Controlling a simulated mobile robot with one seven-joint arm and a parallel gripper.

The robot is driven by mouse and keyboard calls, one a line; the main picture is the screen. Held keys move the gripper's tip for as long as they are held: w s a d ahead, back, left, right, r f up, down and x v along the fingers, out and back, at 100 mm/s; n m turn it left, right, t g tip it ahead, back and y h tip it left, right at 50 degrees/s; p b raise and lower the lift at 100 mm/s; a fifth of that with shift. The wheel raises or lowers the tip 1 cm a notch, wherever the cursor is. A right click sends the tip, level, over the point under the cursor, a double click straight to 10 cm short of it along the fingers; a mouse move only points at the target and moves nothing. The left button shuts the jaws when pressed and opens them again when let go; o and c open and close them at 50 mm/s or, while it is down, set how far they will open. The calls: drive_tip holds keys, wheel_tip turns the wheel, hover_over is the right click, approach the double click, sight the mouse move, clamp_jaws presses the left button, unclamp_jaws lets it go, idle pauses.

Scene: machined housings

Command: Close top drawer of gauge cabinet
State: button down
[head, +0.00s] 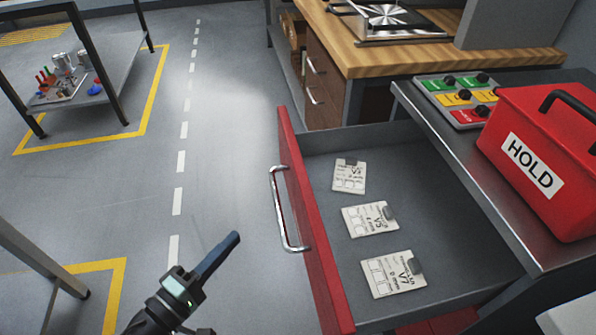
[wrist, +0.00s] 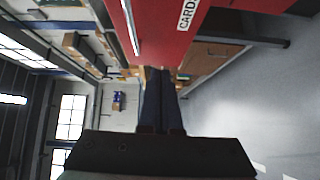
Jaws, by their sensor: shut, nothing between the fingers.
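The top drawer (head: 310,235) of the gauge cabinet (head: 455,175) is pulled far out, with a red front and a silver bar handle (head: 285,210). Several pale cards lie inside it, three of them plainly visible (head: 370,219). My gripper (head: 236,238) is shut and empty, to the left of the red front and apart from it in the head view. In the wrist view the shut fingers (wrist: 160,75) point toward the red drawer front (wrist: 165,30), which bears a label with "CARDS" partly visible.
A wood-topped bench (head: 400,60) stands behind. A low shelf rack (head: 85,90) is at the far left. The floor left of the drawer is clear.

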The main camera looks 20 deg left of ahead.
drive_tip(key=b, duration=0.2)
approach(293, 193)
drive_tip(key=w+a, duration=0.2)
drive_tip(key=w, duration=0.2)
drive_tip(key=shift+w+d+f, duration=0.25)
drive_tip(key=shift+w+d, duration=0.4)
drive_tip(key=shift+d, duration=0.3)
drive_tip(key=shift+w+d, duration=0.35)
drive_tip(key=shift+d, duration=0.1)
drive_tip(key=w+d, duration=0.5)
drive_tip(key=d, duration=0.3)
drive_tip(key=w+d+b, duration=0.1)
drive_tip(key=w+d, duration=0.4)
drive_tip(key=d, duration=0.3)
drive_tip(key=w+d+b, duration=0.1)
drive_tip(key=w+d, duration=0.5)
drive_tip(key=d, duration=0.2)
drive_tip(key=shift+w+d, duration=0.1)
drive_tip(key=shift+w+d+r, duration=0.1)
drive_tip(key=shift+d, duration=0.15)
